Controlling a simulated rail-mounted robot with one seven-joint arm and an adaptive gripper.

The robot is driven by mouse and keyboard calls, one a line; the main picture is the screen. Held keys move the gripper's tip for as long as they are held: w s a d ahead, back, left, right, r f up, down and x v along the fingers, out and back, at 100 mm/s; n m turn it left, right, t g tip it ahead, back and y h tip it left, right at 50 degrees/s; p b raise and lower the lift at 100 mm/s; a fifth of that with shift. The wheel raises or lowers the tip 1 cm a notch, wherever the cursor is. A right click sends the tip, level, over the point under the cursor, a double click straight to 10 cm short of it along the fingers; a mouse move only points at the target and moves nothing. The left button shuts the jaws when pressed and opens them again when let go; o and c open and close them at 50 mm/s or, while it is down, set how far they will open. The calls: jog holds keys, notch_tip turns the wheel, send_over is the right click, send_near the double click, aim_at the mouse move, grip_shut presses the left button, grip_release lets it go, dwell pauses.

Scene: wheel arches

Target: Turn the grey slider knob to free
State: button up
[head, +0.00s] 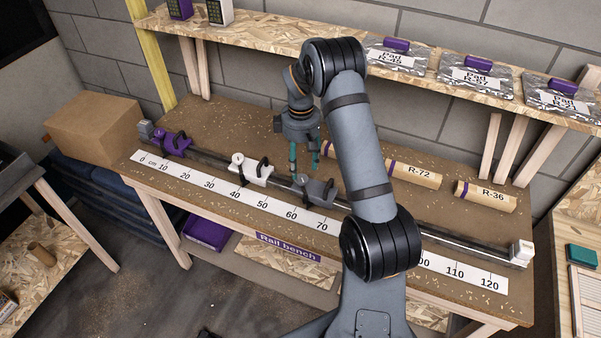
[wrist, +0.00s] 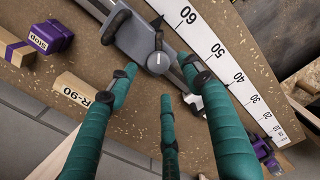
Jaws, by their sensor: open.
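The grey slider (head: 318,191) sits on the rail near the 70 cm mark, with a black clamp loop on it. Its knob (head: 301,179) is a small round grey piece on the slider's left side. In the wrist view the grey slider (wrist: 138,38) is at the top, and its knob (wrist: 158,62) faces the camera. No free or locked marking is readable. My gripper (head: 304,167) has teal fingers and points down just behind the knob. In the wrist view my gripper (wrist: 160,80) is open, its fingertips spread around the knob area with nothing held.
A white slider (head: 250,171) and a purple slider (head: 173,143) stand farther left on the rail. A ruler strip (head: 283,216) runs along the front. Tubes (head: 414,172) lie behind the rail. A shelf (head: 270,36) overhangs the bench. A purple Stop block (wrist: 50,37) lies near the R-90 tube (wrist: 85,95).

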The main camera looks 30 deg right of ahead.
aim_at(302, 178)
jog(key=f+p, duration=0.1)
jog(key=f, duration=0.3)
jog(key=shift+d, duration=0.2)
jog(key=shift+f, duration=0.75)
jog(key=shift+a, duration=0.1)
jog(key=c, duration=0.3)
jog(key=c, duration=0.8)
jog(key=shift+c, duration=0.4)
